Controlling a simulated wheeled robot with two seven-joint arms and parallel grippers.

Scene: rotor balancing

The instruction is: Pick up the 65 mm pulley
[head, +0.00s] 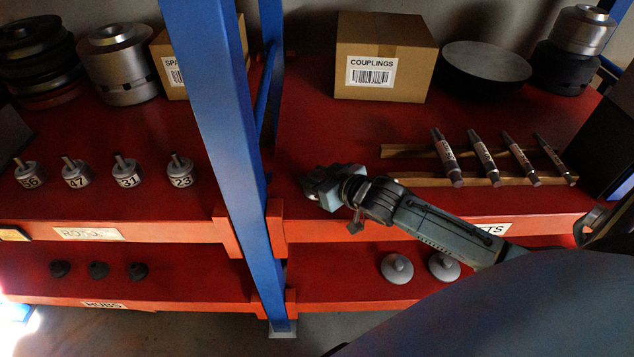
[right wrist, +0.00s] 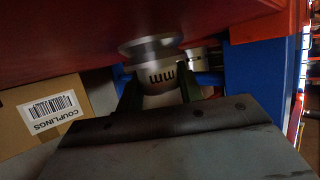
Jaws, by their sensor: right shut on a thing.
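My right gripper (head: 326,188) reaches in from the right, near the front edge of the upper red shelf. In the right wrist view its two dark fingers (right wrist: 160,92) are shut on a silver pulley (right wrist: 152,52) with a wide flange. Its hub bears the marking "mm"; I cannot read a number. In the head view the held pulley is mostly hidden by the gripper, and I cannot tell whether it touches the shelf. Two grey pulley-like discs with hubs, one left (head: 397,268) and one right (head: 443,266), sit on the lower shelf. My left gripper is not in view.
A blue post (head: 215,110) stands left of the gripper. Several labelled shafts lie on a wooden rack (head: 408,181) to the right. The couplings box (head: 385,55) and a dark disc (head: 484,62) stand behind. Numbered rotors (head: 77,174) are left of the post.

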